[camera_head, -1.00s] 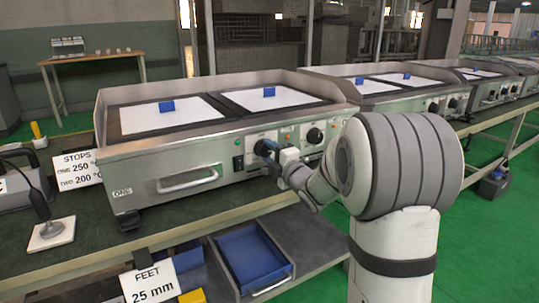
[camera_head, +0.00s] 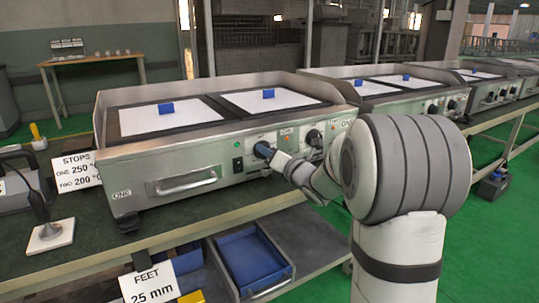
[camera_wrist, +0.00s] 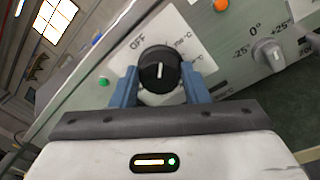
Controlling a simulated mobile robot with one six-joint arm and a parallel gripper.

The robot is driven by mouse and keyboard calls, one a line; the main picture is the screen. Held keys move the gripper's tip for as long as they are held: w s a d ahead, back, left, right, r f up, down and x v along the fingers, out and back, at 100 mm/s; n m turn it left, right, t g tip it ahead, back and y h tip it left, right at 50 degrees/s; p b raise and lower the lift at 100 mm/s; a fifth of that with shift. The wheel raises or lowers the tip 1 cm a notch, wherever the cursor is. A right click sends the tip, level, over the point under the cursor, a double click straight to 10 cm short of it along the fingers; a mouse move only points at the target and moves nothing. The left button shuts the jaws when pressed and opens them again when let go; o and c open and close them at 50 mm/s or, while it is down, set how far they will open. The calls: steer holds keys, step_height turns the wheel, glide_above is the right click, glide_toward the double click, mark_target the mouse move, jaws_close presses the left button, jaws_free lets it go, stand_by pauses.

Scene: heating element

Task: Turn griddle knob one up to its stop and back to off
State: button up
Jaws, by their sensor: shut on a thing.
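The front griddle (camera_head: 140,185), labelled ONE, stands on the bench. Its black griddle knob one (camera_wrist: 160,68) shows in the wrist view with a white pointer line, upright in the picture. The OFF label is at the knob's upper left and a °C mark at its upper right. My gripper (camera_wrist: 160,84) has its blue fingers on either side of the knob, shut on it. In the head view my gripper (camera_head: 265,151) is at the front panel and hides most of this knob.
A second knob (camera_head: 314,138) sits to the right on the same panel. The wrist view shows a grey dial (camera_wrist: 269,55) marked -25° to 25°. A sign (camera_head: 77,171) reads stops ONE 250, TWO 200. A blue drawer (camera_head: 250,258) lies below the bench.

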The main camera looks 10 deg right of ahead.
steer(key=n, duration=0.9)
steer(key=shift+a+g+h, duration=0.2)
steer(key=shift+g+h, duration=0.1)
steer(key=shift+n, duration=0.3)
steer(key=o, duration=1)
steer(key=shift+r, duration=0.1)
steer(key=p+v, duration=0.1)
steer(key=v, duration=0.7)
steer(key=shift+p, duration=0.35)
